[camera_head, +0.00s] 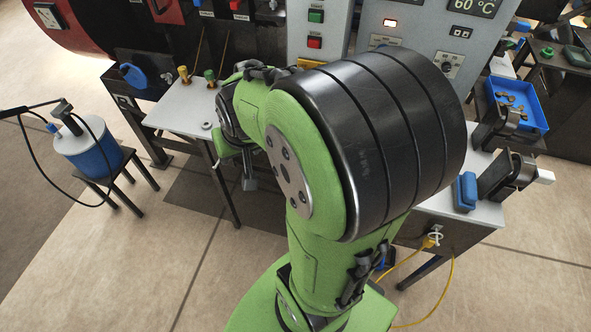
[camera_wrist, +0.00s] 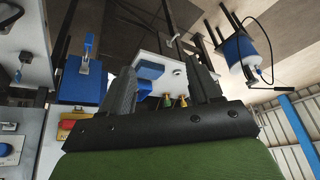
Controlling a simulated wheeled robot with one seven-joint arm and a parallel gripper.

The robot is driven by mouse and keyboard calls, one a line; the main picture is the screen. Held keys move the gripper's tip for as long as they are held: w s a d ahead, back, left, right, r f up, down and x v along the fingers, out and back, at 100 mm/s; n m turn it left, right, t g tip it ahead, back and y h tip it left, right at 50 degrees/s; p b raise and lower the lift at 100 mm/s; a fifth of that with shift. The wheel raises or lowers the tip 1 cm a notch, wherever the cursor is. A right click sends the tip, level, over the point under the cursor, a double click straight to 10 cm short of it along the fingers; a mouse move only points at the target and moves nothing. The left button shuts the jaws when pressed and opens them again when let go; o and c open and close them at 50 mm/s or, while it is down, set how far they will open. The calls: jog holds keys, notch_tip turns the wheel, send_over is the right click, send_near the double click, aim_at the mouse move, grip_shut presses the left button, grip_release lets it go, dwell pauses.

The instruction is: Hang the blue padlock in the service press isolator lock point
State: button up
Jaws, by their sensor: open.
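My gripper shows in the wrist view (camera_wrist: 163,82) with its two dark fingers wide apart and nothing held between them. In the head view my arm mostly hides it. Beyond the fingers, blue pieces (camera_wrist: 150,72) show at the white table; I cannot tell whether one is the padlock. A larger blue block (camera_wrist: 82,85) with a silver part stands left of the fingers. In the head view a rounded blue part (camera_head: 133,75) is at the black box on the left, and a blue block (camera_head: 465,192) is on the right table. I cannot identify the isolator lock point with certainty.
A white table (camera_head: 175,115) carries yellow-topped and green-topped fittings and a ring. A blue drum (camera_head: 90,148) stands on a stool at left. A grey control cabinet (camera_head: 430,35) is at the back. A blue bin (camera_head: 515,100) holds brass-coloured pieces. The left foreground floor is clear.

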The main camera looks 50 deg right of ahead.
jog(key=s+d+f+m+g+h+b, duration=0.1)
jog(key=d+f+m+b, duration=0.15)
jog(key=d+f, duration=0.8)
jog(key=s+d+f+m+g+h+b, duration=0.15)
jog(key=d+f+m, duration=0.25)
jog(key=d+f, duration=0.7)
jog(key=shift+n+y, duration=0.25)
jog(key=shift+n, duration=0.1)
jog(key=w+d+f, duration=0.1)
jog(key=w+d, duration=0.1)
jog(key=w+d+f, duration=0.1)
jog(key=w+d, duration=0.1)
jog(key=w+d+f+b, duration=0.1)
jog(key=w+d, duration=0.1)
jog(key=shift+w+d+f, duration=0.2)
jog(key=shift+w+d, duration=0.1)
jog(key=shift+f, duration=0.4)
grip_shut()
jog(key=shift+c, duration=0.3)
grip_release()
jog(key=shift+r, duration=0.1)
